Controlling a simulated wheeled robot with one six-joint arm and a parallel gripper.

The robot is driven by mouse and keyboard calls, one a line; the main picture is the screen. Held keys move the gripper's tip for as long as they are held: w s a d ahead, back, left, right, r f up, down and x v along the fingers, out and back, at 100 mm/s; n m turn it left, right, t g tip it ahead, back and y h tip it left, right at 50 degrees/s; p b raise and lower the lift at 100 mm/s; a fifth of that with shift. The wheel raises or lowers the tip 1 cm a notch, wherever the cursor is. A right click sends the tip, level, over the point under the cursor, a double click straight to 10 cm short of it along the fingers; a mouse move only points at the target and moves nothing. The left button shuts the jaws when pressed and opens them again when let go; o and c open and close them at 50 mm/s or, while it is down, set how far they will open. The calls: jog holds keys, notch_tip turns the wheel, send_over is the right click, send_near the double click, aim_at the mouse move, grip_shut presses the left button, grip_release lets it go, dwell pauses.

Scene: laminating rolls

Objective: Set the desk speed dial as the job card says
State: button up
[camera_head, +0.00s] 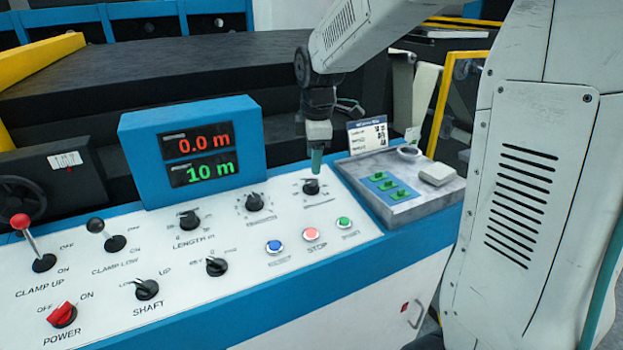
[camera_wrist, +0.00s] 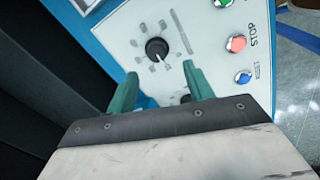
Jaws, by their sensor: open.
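My gripper (camera_head: 316,158) hangs over the right-hand black dial (camera_head: 311,187) of the white desk panel (camera_head: 228,262). In the wrist view, my gripper (camera_wrist: 160,80) is open and empty, its two green fingers apart. That dial (camera_wrist: 157,50) shows just beyond the fingertips, with tick marks around it and a pale pointer. Its label is too blurred to read. The middle dial (camera_head: 255,202) is to its left; in the wrist view a dark knob (camera_wrist: 185,99) is partly hidden by the right finger. The job card (camera_head: 368,134) stands behind the grey tray; its text is too small to read.
The blue display box (camera_head: 196,109) reads 0.0 m and 10 m. Blue (camera_head: 274,246), red (camera_head: 311,234) and green (camera_head: 344,223) buttons sit in front of the dials. A grey tray (camera_head: 402,207) with green pieces is at right. Levers and a red power knob (camera_head: 62,315) are at left.

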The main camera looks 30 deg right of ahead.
aim_at(312, 182)
jog(key=shift+w+n, duration=0.2)
jog(key=shift+n, duration=0.6)
jog(key=f, duration=0.5)
jog(key=w+f, duration=0.1)
jog(key=f, duration=0.1)
jog(key=shift+w+d+f, duration=0.1)
jog(key=shift+d+f, duration=0.05)
jog(key=shift+f, duration=0.1)
jog(key=c, duration=1)
